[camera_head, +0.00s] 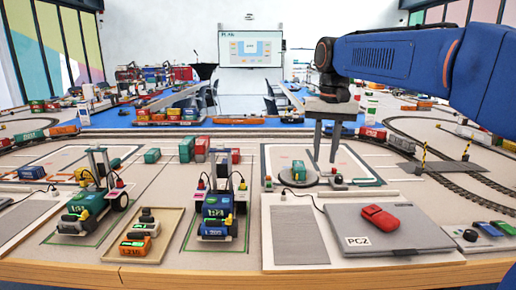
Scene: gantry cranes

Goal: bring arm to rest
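My gripper (325,157) hangs from my blue arm at the right of centre, with its two grey fingers pointing down. The fingers are apart with a gap between them, and nothing shows in the gap. In the picture the fingertips are just above and right of a small green container (298,171) on a round grey plate (312,179). I cannot tell how far they are from it in depth. My arm reaches in from the right edge and hides part of the back of the room.
Train tracks (450,180) curve around the right side. A wall screen (250,48) is at the back.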

